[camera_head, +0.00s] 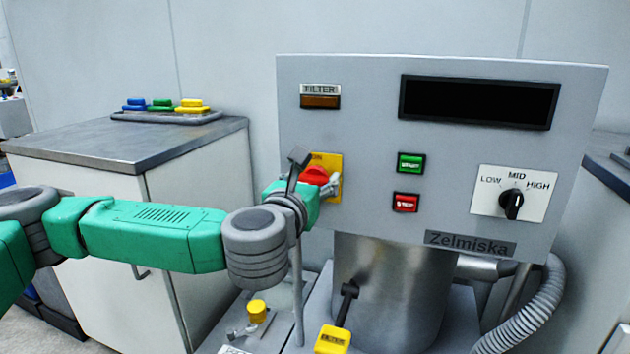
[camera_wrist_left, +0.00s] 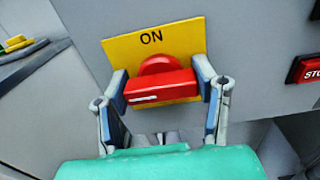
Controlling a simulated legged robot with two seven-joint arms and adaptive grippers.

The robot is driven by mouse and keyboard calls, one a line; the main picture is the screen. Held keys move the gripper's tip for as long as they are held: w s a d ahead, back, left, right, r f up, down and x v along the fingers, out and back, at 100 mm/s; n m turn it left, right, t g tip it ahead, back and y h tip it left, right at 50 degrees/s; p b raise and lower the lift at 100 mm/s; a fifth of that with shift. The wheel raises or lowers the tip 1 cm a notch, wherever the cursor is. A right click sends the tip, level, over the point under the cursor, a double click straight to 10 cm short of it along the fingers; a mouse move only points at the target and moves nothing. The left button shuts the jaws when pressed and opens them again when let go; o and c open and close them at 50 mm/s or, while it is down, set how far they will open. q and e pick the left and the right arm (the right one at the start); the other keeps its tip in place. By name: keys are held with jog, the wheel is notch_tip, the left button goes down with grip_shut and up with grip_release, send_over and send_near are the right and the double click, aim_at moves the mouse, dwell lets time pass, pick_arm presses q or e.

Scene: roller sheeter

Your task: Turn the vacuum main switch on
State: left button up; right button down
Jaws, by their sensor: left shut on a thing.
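The vacuum main switch is a red rotary knob (camera_head: 315,175) on a yellow plate (camera_head: 335,160) at the left of the grey control panel (camera_head: 370,175). In the left wrist view the red knob (camera_wrist_left: 161,84) has its handle lying nearly level below the word ON on the yellow plate (camera_wrist_left: 185,38). A white mark shows at the handle's left. My left gripper (camera_head: 318,187) is at the switch; in the left wrist view its fingers (camera_wrist_left: 163,93) are shut on the handle's two ends. My right gripper is out of view.
Green (camera_head: 411,163) and red (camera_head: 405,202) buttons sit right of the switch. A speed dial (camera_head: 511,203) is at the panel's right. Below stand a metal cylinder (camera_head: 385,290) and a yellow-tagged lever (camera_head: 332,339). A cabinet (camera_head: 130,145) stands at left.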

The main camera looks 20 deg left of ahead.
pick_arm(q)
jog(key=shift+f, duration=0.15)
jog(key=shift+s, duration=0.1)
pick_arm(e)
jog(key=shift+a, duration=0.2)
